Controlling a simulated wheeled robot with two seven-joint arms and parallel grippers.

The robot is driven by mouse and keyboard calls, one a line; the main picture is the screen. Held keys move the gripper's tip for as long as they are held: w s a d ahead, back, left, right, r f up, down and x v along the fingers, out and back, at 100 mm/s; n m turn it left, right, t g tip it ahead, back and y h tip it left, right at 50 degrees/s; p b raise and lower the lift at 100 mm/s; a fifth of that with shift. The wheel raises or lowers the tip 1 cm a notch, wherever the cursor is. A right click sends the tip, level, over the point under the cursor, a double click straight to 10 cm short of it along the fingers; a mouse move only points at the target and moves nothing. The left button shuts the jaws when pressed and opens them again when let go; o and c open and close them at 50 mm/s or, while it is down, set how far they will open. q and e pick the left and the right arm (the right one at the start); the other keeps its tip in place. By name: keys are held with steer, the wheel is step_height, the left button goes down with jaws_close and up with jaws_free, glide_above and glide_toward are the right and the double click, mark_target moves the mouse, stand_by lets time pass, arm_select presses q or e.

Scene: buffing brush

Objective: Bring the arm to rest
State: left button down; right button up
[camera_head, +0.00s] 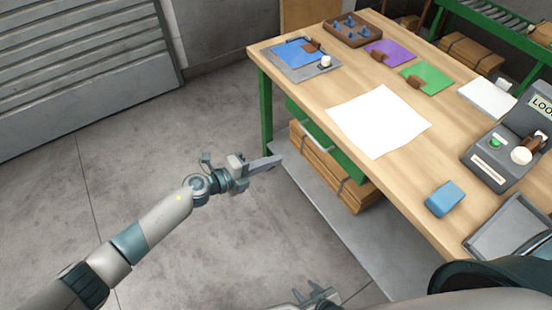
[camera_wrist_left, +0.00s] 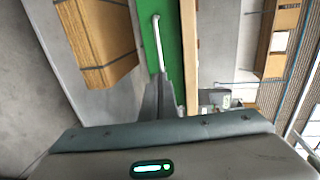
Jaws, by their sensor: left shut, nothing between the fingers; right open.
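My left gripper (camera_head: 264,163) is shut and empty. It hangs over the floor to the left of the workbench (camera_head: 395,190), clear of the bench top. In the left wrist view its closed fingers (camera_wrist_left: 158,100) point toward the green drawer front (camera_wrist_left: 166,50) with a pale handle, and a gap cannot be judged there. My right gripper (camera_head: 318,296) shows only partly at the bottom edge of the head view. It is open, low over the floor, and touches nothing that I can see.
The bench top carries a white sheet (camera_head: 379,121), a blue block (camera_head: 445,199), a blue panel on a grey board (camera_head: 300,52), purple (camera_head: 390,52) and green (camera_head: 427,76) panels, and a grey device (camera_head: 505,155). Cardboard boxes (camera_head: 335,170) lie under the bench. The floor at left is clear.

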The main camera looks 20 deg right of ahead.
stand_by(0.5)
arm_select(q)
steer(key=s+a+f+n+t+y, duration=0.3)
steer(key=a+f+n+y, duration=0.1)
steer(key=a+f+n, duration=0.55)
steer(key=s+a+f+n+t+y, duration=0.35)
steer(key=a+f+n, duration=0.25)
steer(key=f+n, duration=0.5)
steer(key=s+a+f+n+g+y, duration=0.1)
steer(key=s+a+f+n, duration=0.2)
steer(key=s+f, duration=0.3)
steer(key=s+a+f+n+g+y, duration=0.1)
steer(key=s+a+f+n+y, duration=0.1)
steer(key=s+a+f, duration=0.4)
steer(key=s+a+f+n+g+y, duration=0.2)
steer(key=s+a+f+n, duration=0.2)
steer(key=s+f, duration=0.3)
steer(key=s+a, duration=0.1)
steer(key=s, duration=0.3)
steer(key=shift+s, duration=0.35)
steer(key=shift+r, duration=0.1)
steer(key=shift+w+d, duration=0.1)
steer(key=shift+d, duration=0.05)
